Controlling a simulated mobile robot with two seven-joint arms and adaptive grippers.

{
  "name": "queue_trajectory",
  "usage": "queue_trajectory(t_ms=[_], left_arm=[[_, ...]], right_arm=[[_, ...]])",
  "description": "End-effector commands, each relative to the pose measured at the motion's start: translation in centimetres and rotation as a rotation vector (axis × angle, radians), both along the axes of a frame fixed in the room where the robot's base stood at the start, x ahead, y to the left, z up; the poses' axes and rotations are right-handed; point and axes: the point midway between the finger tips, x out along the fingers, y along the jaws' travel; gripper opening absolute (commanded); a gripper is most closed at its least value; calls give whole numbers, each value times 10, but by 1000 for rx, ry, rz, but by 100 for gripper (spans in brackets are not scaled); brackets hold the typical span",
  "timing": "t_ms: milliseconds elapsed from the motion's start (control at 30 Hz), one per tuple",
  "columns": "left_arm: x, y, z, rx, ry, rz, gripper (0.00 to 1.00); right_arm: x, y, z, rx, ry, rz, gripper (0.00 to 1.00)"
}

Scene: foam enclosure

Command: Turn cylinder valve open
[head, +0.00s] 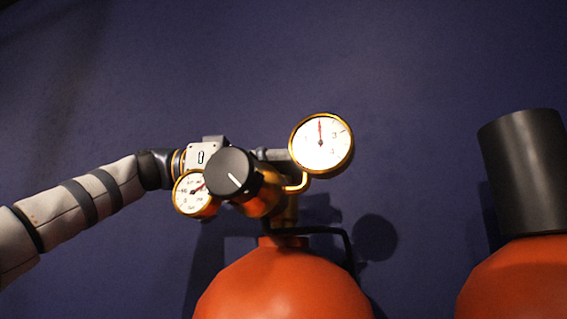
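An orange-red cylinder (283,289) stands at the bottom middle of the head view, with brass fittings on top. A round black knob (229,172) with a white line faces me in front of the brass regulator body (262,196). The white line slants from upper left to lower right. My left arm comes in from the left, and my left gripper (208,153) is close behind the knob, at the fittings. The knob and fittings hide its fingertips, so I cannot tell whether it grips or touches anything. My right gripper is not in view.
A large round gauge (321,143) sits upper right of the knob, and a smaller gauge (195,193) lower left. A thin black hose (346,245) loops beside the cylinder neck. A second orange cylinder with a black cap (523,173) stands right. Behind is a dark blue wall (430,60).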

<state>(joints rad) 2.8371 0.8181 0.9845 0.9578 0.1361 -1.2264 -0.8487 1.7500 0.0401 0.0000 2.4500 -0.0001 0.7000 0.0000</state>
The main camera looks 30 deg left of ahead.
Motion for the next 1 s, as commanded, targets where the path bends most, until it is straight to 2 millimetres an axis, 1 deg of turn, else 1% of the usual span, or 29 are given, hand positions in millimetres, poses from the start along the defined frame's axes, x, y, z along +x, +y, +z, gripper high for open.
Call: queue_trajectory(t_ms=[67,233,400,600,933,967,1000], left_arm=[[0,0,0,0,0,0,15],[-1,0,1,2,1,24,16],[-1,-1,-2,7,6,166,16],[1,-1,-2,4,6,262,16],[1,-1,-1,4,2,277,16],[1,-1,-1,4,2,277,46],[1,-1,-1,2,2,277,55]], right_arm=[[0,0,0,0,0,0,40],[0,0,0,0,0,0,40],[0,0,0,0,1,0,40],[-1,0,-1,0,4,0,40],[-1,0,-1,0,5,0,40],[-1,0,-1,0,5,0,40],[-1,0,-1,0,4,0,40]])
